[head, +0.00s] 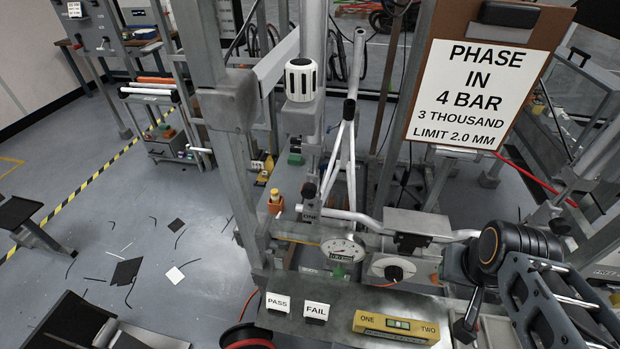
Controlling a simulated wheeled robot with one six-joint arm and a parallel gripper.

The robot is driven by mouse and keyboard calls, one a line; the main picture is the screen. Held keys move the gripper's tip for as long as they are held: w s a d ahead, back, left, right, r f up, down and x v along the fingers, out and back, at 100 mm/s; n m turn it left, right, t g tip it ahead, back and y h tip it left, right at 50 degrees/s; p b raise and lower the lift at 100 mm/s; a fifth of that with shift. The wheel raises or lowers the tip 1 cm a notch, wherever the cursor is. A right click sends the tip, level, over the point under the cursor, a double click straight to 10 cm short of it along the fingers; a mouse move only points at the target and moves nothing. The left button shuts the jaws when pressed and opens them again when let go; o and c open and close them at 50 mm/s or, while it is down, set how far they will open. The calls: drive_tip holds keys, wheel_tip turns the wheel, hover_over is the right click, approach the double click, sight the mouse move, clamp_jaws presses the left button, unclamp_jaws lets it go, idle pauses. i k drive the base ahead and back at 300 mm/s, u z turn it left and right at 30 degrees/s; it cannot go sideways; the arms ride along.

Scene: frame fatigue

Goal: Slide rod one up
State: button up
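A block marked ONE (310,214) with a black knob (309,190) above it sits on the test frame, left of the bicycle frame's silver tubes (352,217). I take this to be rod one's place; how far the rod runs is hard to see. A yellow level (395,327) marked ONE at its left end and TWO at its right lies on the front ledge. My black arm (520,245) comes in from the lower right, well apart from the ONE block. A dark tapered part (468,318) hangs below it; whether it is a gripper finger is unclear.
PASS (278,302) and FAIL (317,311) cards stand on the ledge. A clipboard (475,90) reads PHASE IN 4 BAR, LIMIT 2.0 MM. A grey upright (222,150) stands at the left. Scraps litter the floor.

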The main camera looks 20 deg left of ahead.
sight(310, 191)
drive_tip(key=u, duration=1.25)
drive_tip(key=i, duration=0.1)
drive_tip(key=z, duration=0.5)
drive_tip(key=k, duration=1.1)
drive_tip(key=u, duration=0.75)
drive_tip(key=i, duration=0.9)
drive_tip(key=u, duration=0.7)
